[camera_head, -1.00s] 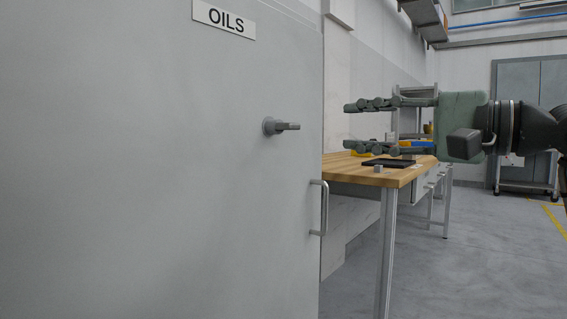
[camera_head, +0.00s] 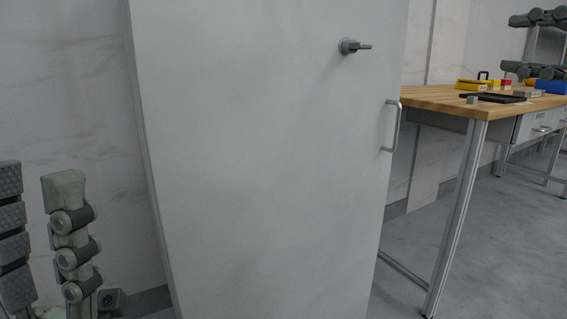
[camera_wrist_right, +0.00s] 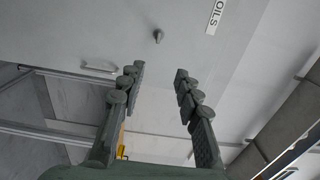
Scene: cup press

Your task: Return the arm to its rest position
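My right gripper (camera_head: 508,44) is at the upper right of the head view, partly cut off by the edge. Its two fingers are spread and nothing is between them. In the right wrist view my right gripper (camera_wrist_right: 159,70) is open and empty, pointing toward the grey cabinet with the OILS label (camera_wrist_right: 217,14). My left gripper (camera_head: 36,178) is at the lower left of the head view, its fingers pointing up with an empty gap between them. Both arms are mostly out of view.
The tall grey cabinet (camera_head: 260,170) fills the middle, with a knob (camera_head: 350,46) and a bar handle (camera_head: 390,125). A wooden workbench (camera_head: 440,98) stands to its right, holding a black tray (camera_head: 500,98) and a yellow item (camera_head: 474,85). Floor right of the bench leg is clear.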

